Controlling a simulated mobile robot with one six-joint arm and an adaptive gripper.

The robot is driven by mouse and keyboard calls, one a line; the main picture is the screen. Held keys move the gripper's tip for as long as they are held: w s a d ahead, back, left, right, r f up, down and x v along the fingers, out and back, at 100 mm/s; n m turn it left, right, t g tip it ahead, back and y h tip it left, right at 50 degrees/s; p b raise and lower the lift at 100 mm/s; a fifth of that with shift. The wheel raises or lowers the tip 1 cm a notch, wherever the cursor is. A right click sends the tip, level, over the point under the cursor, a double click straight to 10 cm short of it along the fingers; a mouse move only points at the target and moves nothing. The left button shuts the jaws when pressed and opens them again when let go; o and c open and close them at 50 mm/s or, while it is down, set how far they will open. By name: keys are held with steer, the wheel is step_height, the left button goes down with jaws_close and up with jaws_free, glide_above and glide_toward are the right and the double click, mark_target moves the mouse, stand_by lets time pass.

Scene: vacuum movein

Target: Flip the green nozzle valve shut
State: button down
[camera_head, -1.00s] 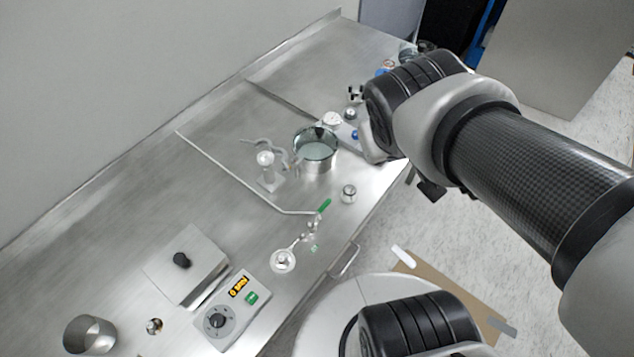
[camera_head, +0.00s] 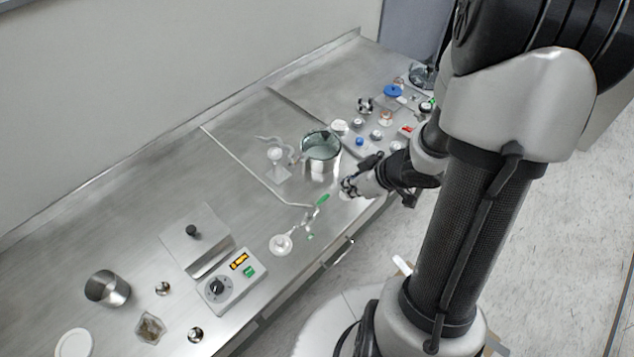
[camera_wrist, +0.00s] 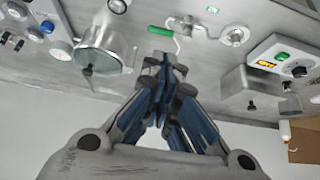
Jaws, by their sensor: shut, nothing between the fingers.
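The green valve handle (camera_head: 322,199) sits at the near end of a thin metal rod on the steel bench, beside small metal fittings that lead to a round white flange (camera_head: 281,244). In the wrist view the green handle (camera_wrist: 160,31) shows just beyond my fingertips, with the flange (camera_wrist: 236,36) to its right. My gripper (camera_head: 347,186) is over the front edge of the bench, to the right of the handle in the head view and apart from it. In the wrist view my gripper (camera_wrist: 167,62) has its fingertips together, with nothing held.
A metal pot (camera_head: 320,153) stands behind my gripper. A white stand (camera_head: 277,165) is left of the pot. A control box (camera_head: 231,281) with a dial and a metal block (camera_head: 203,243) stand at the front left. Bare bench lies left of the rod.

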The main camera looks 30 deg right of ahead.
mark_target(318, 204)
steer(key=shift+w+f, duration=0.1)
steer(key=shift+w, duration=0.05)
steer(key=b+x, duration=0.9)
steer(key=x, duration=0.4)
steer(key=shift+w+f, duration=0.15)
steer(key=shift+f, duration=0.15)
